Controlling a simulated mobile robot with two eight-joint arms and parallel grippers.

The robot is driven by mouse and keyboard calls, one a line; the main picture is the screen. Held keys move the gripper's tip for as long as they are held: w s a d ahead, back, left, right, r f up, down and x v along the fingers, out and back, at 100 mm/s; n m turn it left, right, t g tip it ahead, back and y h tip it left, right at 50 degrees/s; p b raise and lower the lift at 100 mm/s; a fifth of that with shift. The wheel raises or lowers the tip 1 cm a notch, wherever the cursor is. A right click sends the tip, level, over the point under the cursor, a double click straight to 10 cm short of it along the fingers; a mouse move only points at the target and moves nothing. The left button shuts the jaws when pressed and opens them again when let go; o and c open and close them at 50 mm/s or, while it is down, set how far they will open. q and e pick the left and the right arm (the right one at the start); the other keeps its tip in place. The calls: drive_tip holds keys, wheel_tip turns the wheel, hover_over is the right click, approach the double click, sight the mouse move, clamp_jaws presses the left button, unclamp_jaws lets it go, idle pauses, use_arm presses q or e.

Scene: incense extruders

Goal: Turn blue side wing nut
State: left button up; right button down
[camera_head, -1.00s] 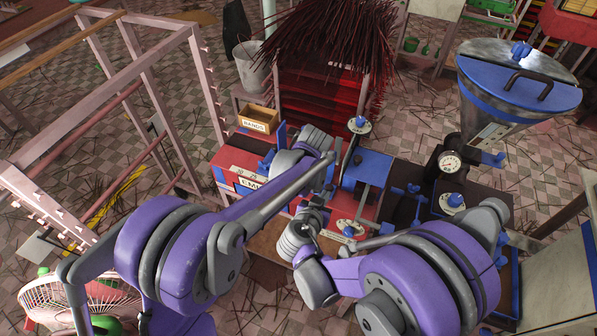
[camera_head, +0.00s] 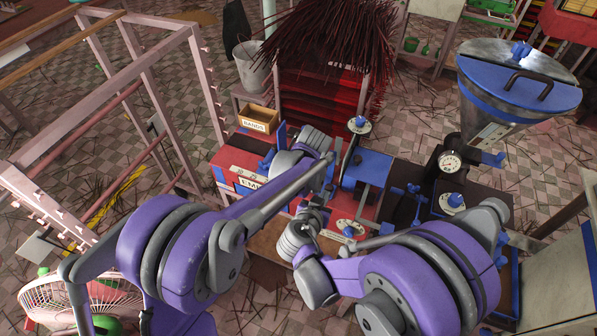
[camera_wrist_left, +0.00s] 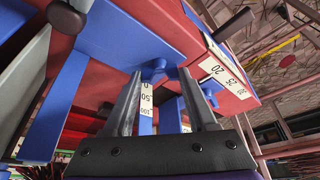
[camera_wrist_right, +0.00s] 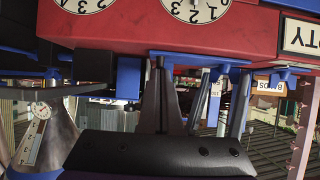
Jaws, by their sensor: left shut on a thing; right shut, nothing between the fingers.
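The blue side wing nut (camera_wrist_left: 158,70) shows in the left wrist view, under the blue plate of the red machine. My left gripper (camera_wrist_left: 160,75) is shut on it, one finger on each side of the nut. In the head view my left arm hides this hold. My right gripper (camera_wrist_right: 160,62) is shut and empty in the right wrist view, its fingertips close together just beside the red machine body (camera_wrist_right: 130,30). In the head view it is low in front of the machine, partly covered by my own right arm.
White dials (camera_wrist_right: 195,8) and blue fittings sit close around my right fingers. Scale strips (camera_wrist_left: 225,75) lie near my left fingers. In the head view a hopper with a blue lid (camera_head: 520,75) stands right, a pink rack (camera_head: 150,75) left, and a bands box (camera_head: 258,118) behind the machine.

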use_arm(q)
drive_tip(key=shift+m, duration=0.3)
drive_tip(key=m+h, duration=0.1)
drive_tip(key=m, duration=0.1)
drive_tip(key=shift+a+m, duration=0.15)
drive_tip(key=shift+m, duration=0.25)
drive_tip(key=shift+m+h, duration=0.9)
drive_tip(key=shift+m, duration=1.2)
drive_tip(key=o, duration=1.4)
drive_tip(key=shift+c, duration=0.2)
drive_tip(key=v, duration=1.2)
drive_tip(key=shift+s, duration=0.25)
